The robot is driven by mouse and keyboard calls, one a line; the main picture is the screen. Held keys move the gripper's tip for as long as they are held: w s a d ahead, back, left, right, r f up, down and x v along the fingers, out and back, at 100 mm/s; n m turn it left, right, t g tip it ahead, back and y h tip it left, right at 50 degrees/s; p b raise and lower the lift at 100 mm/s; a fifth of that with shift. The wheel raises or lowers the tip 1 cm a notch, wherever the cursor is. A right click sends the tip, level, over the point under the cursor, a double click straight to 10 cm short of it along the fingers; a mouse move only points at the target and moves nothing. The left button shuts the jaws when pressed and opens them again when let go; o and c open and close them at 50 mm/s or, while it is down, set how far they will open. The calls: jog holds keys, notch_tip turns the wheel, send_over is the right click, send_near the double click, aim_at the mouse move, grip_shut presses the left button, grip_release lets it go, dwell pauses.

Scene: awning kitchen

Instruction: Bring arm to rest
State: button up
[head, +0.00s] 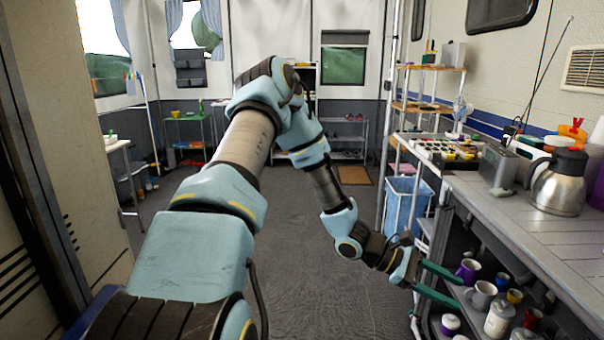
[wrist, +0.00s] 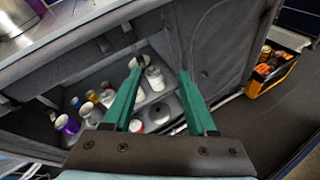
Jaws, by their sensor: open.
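My arm reaches forward from the bottom left of the head view and bends down to the right. My gripper (head: 452,284) is in front of the open shelf under the right counter. Its two green fingers are apart, with nothing held between them. In the wrist view my gripper (wrist: 158,82) also shows open, with shelf items seen beyond and between the fingers. Whether the fingertips are inside the shelf opening I cannot tell.
The shelf holds several mugs and jars, among them a purple mug (head: 468,271) and a white mug (head: 481,296). A steel jug (head: 558,182) stands on the counter (head: 510,215). A blue bin (head: 405,205) stands beyond. The grey floor (head: 300,270) is clear.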

jog(key=a+r+m+t+y+p, duration=0.1)
jog(key=a+r+m+t+y, duration=0.1)
jog(key=a, duration=1)
jog(key=w+a+r+m+t+y+p, duration=0.1)
jog(key=a+r+m+t+y+p, duration=0.1)
jog(key=a+r+m+y, duration=0.3)
jog(key=a+r+m+t+y+p, duration=0.2)
jog(key=a+r+y, duration=0.3)
jog(key=a, duration=1.6)
notch_tip(320, 180, up, 4)
jog(key=shift+w+a+r+m+t+y, duration=0.25)
jog(key=shift+w+m+t+y, duration=0.15)
jog(key=shift+m+t, duration=0.3)
